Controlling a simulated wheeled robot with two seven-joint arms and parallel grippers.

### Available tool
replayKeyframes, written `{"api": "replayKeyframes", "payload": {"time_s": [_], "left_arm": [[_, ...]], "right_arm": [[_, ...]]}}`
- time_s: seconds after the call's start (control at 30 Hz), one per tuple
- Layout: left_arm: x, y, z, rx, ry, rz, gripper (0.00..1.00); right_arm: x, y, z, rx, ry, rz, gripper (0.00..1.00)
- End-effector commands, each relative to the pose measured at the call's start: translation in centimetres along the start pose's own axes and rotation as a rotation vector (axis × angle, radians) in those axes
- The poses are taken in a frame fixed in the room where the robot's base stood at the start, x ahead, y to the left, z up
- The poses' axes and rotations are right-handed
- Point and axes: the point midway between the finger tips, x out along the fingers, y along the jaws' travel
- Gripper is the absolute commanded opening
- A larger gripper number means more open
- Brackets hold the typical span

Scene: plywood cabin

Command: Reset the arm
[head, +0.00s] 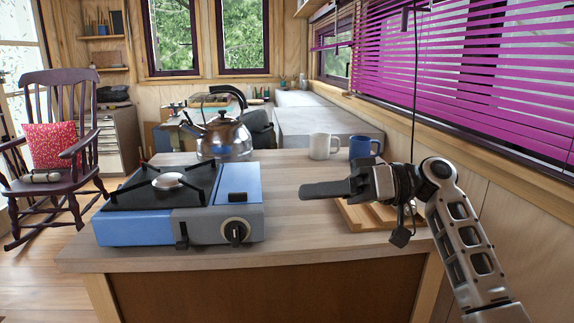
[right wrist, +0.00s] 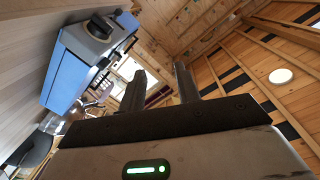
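My right gripper (head: 305,190) is raised above the wooden counter, right of the camping stove, its fingers pointing left. In the right wrist view its two fingers (right wrist: 160,80) stand apart with nothing between them, so it is open and empty. My right arm comes in from the lower right. My left gripper is in neither view.
A blue camping stove (head: 180,210) stands on the counter (head: 290,228), with a steel kettle (head: 223,138) behind it. A white mug (head: 322,146) and a blue mug (head: 362,146) stand at the back. A wooden tray (head: 352,214) lies partly behind my gripper. Purple blinds (head: 470,70) hang at right.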

Motion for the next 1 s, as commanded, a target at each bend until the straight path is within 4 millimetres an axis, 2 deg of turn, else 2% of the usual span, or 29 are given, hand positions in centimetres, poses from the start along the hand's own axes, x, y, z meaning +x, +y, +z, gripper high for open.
{"api": "replayKeyframes", "payload": {"time_s": [0.13,0.27,0.37,0.47,0.6,0.7,0.8,0.9,1.0], "left_arm": [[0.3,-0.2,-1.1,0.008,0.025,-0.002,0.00],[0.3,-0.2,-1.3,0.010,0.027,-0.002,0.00],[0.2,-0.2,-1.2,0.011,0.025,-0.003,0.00],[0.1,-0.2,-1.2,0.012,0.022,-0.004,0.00],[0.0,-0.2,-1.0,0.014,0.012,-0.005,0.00],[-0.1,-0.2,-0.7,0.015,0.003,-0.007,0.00],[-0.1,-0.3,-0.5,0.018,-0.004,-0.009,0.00],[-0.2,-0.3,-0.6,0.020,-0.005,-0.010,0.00],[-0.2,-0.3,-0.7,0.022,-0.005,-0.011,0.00]], "right_arm": [[0.7,2.8,3.5,0.065,0.008,0.097,0.33],[1.2,5.4,7.1,0.123,0.015,0.204,0.33],[1.4,7.5,10.9,0.173,0.022,0.308,0.33],[1.4,9.6,16.2,0.229,0.027,0.446,0.33],[0.6,11.3,25.6,0.284,0.035,0.699,0.33],[-0.6,10.7,31.6,0.286,0.036,0.869,0.33],[-2.0,8.7,36.5,0.257,0.033,1.020,0.33],[-3.3,5.9,39.9,0.204,0.027,1.140,0.33],[-4.3,3.0,41.7,0.143,0.022,1.222,0.33]]}}
